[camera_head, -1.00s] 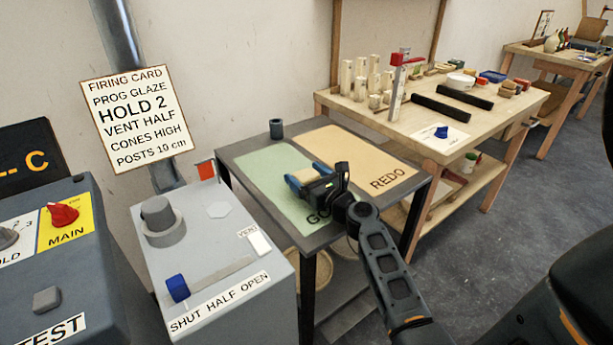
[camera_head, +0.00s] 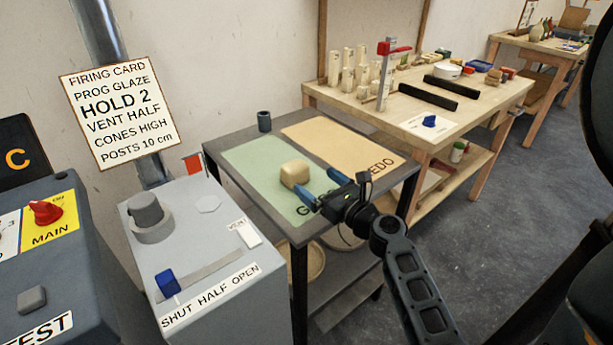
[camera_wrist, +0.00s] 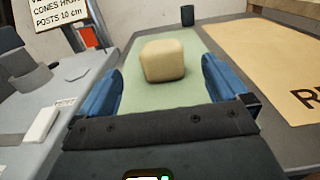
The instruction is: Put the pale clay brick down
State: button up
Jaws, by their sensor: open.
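The pale clay brick (camera_head: 294,173) sits on the green mat (camera_head: 250,158) of the small grey table, by the lettering at the mat's front. It looks like a rounded cream block. My gripper (camera_head: 318,187) is open, with its blue fingers just short of the brick and on its right side in the head view. In the wrist view the brick (camera_wrist: 163,61) stands beyond the fingertips, between their lines, with nothing touching it. The wrist view also shows the green mat (camera_wrist: 170,98) under it.
A tan REDO mat (camera_head: 335,143) lies beside the green one. A dark cup (camera_head: 264,121) stands at the table's back edge. A grey control box (camera_head: 205,260) with a blue slider is at left. A wooden bench (camera_head: 470,115) with posts and parts stands at right.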

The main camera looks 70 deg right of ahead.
jog(key=shift+v, duration=0.9)
jog(key=shift+c, duration=0.3)
jog(key=shift+w+a+r+n, duration=0.1)
jog(key=shift+r+n, duration=0.05)
jog(key=shift+n, duration=0.15)
jog(key=shift+c, duration=0.5)
jog(key=w+a+r+n+t+y, duration=0.1)
jog(key=w+a+r+n+y, duration=0.35)
jog(key=w+n, duration=0.6)
jog(key=w+a+r+n+t+y, duration=0.1)
jog(key=w+r+n+t+y, duration=0.1)
jog(key=w+r+n+y, duration=0.7)
jog(key=n+g+h+p, duration=0.1)
jog(key=n+g+h, duration=0.3)
jog(key=n+g, duration=2.2)
send_over(295, 164)
jog(key=f+n+t, duration=0.3)
jog(key=n+t, duration=0.1)
jog(key=f+n+t, duration=0.3)
jog(key=n, duration=0.1)
jog(key=shift+w+a+f+t, duration=0.1)
jog(key=shift+a+f+t, duration=0.1)
jog(key=shift+t, duration=0.2)
jog(key=shift+f, duration=0.25)
jog(key=shift+d+f+p, duration=0.2)
jog(key=shift+f+p, duration=0.45)
jog(key=shift+f, duration=2.95)
